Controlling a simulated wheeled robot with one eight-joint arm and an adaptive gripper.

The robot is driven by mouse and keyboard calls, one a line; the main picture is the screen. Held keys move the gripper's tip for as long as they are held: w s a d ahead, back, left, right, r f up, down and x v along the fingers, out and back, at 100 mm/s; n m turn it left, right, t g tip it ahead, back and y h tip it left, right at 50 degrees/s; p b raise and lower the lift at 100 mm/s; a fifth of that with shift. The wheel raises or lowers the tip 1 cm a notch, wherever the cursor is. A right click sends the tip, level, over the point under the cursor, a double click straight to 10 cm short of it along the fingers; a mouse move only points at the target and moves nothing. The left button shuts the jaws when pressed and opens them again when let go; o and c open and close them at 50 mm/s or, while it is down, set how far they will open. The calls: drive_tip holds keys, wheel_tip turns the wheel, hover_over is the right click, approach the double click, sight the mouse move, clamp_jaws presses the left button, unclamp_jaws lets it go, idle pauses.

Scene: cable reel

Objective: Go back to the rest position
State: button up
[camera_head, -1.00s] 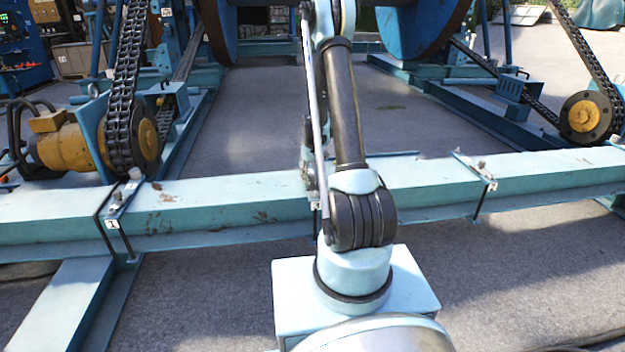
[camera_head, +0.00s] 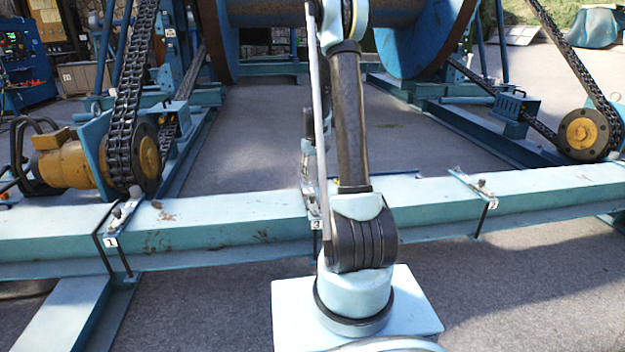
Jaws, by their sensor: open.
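My arm rises from its base through the middle of the view and leaves at the top edge. The large cable reel (camera_head: 417,45) stands at the back, with blue flanges and a brown drum, cut off by the top edge. A light blue beam (camera_head: 225,212) crosses the view behind my arm's base.
A yellow motor (camera_head: 68,163) and chain drive (camera_head: 125,125) stand at left, and a yellow wheel (camera_head: 583,131) with a chain at right. A blue control cabinet (camera_head: 25,60) is at the far left. The grey floor (camera_head: 260,125) between the side frames is clear.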

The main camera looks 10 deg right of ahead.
drive_tip(key=shift+r, duration=0.1)
drive_tip(key=s+r+m+t, duration=0.1)
drive_tip(key=s+r, duration=0.6)
drive_tip(key=s, duration=0.4)
drive_tip(key=s+r+m, duration=0.1)
drive_tip(key=s+r, duration=0.7)
drive_tip(key=s, duration=0.3)
drive_tip(key=s+f, duration=0.2)
drive_tip(key=s, duration=0.9)
drive_tip(key=s+f+m+t, duration=0.1)
drive_tip(key=s+f, duration=0.2)
drive_tip(key=s, duration=0.8)
drive_tip(key=shift+f, duration=0.35)
drive_tip(key=shift+w+f, duration=0.2)
drive_tip(key=shift+w, duration=0.15)
